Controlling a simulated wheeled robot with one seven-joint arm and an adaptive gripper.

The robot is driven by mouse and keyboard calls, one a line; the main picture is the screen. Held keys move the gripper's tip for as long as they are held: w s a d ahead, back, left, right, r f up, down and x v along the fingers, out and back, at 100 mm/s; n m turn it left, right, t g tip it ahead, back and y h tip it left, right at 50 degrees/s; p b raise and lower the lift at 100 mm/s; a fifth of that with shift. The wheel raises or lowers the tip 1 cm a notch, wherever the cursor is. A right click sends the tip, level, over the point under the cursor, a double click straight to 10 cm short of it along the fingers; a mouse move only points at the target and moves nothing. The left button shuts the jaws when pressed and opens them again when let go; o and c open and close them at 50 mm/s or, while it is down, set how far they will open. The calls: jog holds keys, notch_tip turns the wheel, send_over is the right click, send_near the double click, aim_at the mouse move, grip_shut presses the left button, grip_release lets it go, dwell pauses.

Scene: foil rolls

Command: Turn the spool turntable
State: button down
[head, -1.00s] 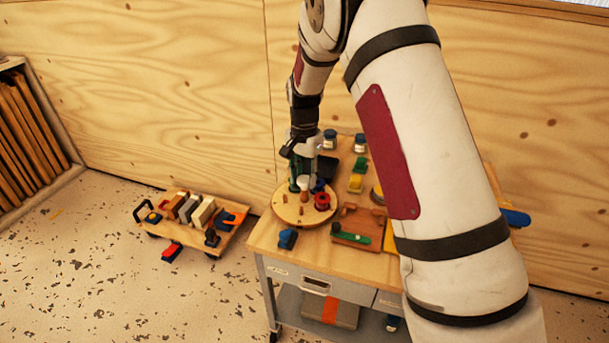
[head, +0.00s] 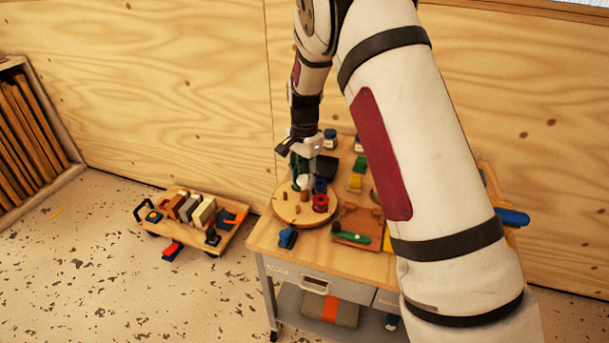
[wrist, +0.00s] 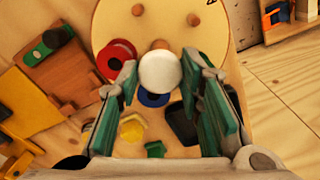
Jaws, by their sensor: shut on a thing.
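The spool turntable (head: 290,213) is a round pale wooden disc with short brown pegs, at the front left of the workbench top. It also shows at the top of the wrist view (wrist: 190,25). A white round knob (wrist: 160,72) stands at its edge. My gripper (wrist: 160,80) has its green fingers on either side of this knob and is shut on it. In the head view my gripper (head: 302,177) reaches down onto the disc from above. A red spool (head: 320,203) stands on the disc, with a blue spool (head: 320,186) behind it.
A brown wooden fixture with a green-handled tool (head: 350,237) lies right of the disc. A small blue item (head: 288,238) lies in front. Yellow and green blocks and a dark tray (head: 326,166) are behind. A low loaded cart (head: 195,218) stands on the floor left.

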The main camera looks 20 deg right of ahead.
jog(key=c, duration=1.1)
grip_release()
jog(key=shift+r, duration=0.15)
notch_tip(320, 180, up, 12)
jog(key=shift+f, duration=0.1)
